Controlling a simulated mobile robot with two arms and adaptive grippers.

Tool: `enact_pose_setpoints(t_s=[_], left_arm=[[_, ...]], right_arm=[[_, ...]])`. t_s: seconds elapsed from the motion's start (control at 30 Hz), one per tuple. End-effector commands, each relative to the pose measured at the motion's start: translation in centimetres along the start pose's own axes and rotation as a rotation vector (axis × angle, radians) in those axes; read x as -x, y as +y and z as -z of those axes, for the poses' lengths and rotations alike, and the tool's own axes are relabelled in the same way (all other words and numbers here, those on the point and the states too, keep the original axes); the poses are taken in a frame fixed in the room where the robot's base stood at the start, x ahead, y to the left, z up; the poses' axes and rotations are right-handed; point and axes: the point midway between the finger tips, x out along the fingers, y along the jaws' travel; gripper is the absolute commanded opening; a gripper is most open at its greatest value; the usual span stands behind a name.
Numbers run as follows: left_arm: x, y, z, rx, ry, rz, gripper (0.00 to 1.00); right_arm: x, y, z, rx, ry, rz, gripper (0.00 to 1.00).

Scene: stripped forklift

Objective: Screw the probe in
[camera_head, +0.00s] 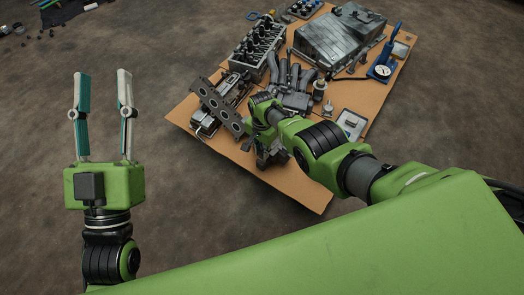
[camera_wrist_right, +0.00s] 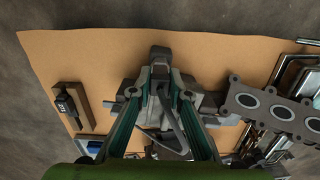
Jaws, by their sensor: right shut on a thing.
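My right gripper (camera_wrist_right: 161,93) is shut on a grey metal part (camera_wrist_right: 160,72) low over the cardboard sheet. In the head view, my right gripper (camera_head: 262,140) is beside the grey gasket plate with round holes (camera_head: 222,108), and its own arm partly hides it. I cannot tell whether the grey part is the probe or where the probe's thread is. A blue tool with a round white gauge (camera_head: 383,71) stands at the far right of the sheet. My left gripper (camera_head: 102,115) is open and empty, off the sheet at the left.
The cardboard sheet (camera_head: 300,190) carries a cylinder head (camera_head: 258,48), a grey metal housing (camera_head: 338,40), dark manifold pipes (camera_head: 290,78) and a small white tray (camera_head: 351,123). A small dark device on a wooden block (camera_wrist_right: 70,103) shows in the right wrist view. The sheet's near part is bare.

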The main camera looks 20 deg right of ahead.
Motion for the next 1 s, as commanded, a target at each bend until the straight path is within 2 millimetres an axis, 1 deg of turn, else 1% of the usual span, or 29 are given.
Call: enact_pose_setpoints(t_s=[0.03,0.3,0.8,0.83,0.87,1.0], left_arm=[[-0.04,-0.01,0.06,0.0,0.0,0.0,0.38],[-0.03,-0.03,0.08,0.0,0.0,0.0,0.38],[-0.03,-0.03,0.13,-0.001,0.001,0.0,0.38],[-0.03,-0.03,0.13,-0.001,0.001,0.0,0.38],[-0.02,-0.03,0.13,-0.001,0.001,0.0,0.38],[-0.02,-0.03,0.13,-0.001,0.002,0.0,0.38]], right_arm=[[0.54,-0.36,0.52,-0.023,0.009,0.007,0.0],[0.54,-0.35,0.58,-0.102,0.01,0.008,0.0],[0.55,-0.33,0.68,-0.117,0.012,0.008,0.0],[0.55,-0.32,0.69,-0.117,0.012,0.008,0.25],[0.54,-0.32,0.68,-0.117,0.012,0.008,0.32],[0.35,-0.21,0.45,-0.116,0.008,0.005,0.32]])
